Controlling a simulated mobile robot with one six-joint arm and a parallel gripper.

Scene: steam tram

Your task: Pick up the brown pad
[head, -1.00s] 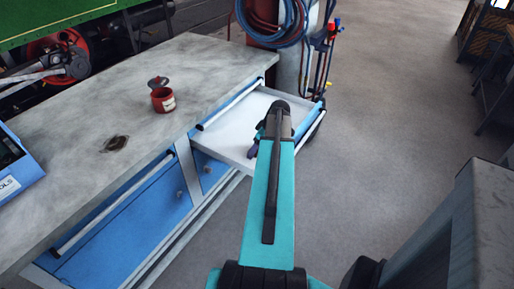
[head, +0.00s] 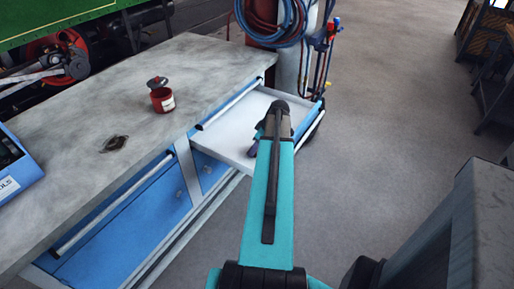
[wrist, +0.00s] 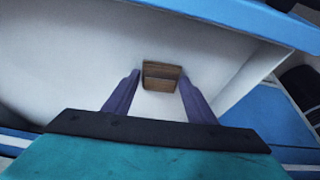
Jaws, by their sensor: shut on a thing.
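The brown pad (wrist: 162,76) is a small, blocky brown piece in the wrist view, inside the white open drawer (head: 239,134). My gripper (wrist: 159,78) has its two purple fingers on either side of the pad, shut on it. In the head view my gripper (head: 254,147) reaches down into the drawer, and my arm hides the pad. I cannot tell whether the pad still touches the drawer floor.
The drawer's blue front (head: 308,123) and side walls stand close around my gripper. The grey workbench (head: 75,110) carries a red tin (head: 162,100) and a small dark brown flat piece (head: 113,144). A gas bottle with hoses (head: 290,50) stands behind the drawer.

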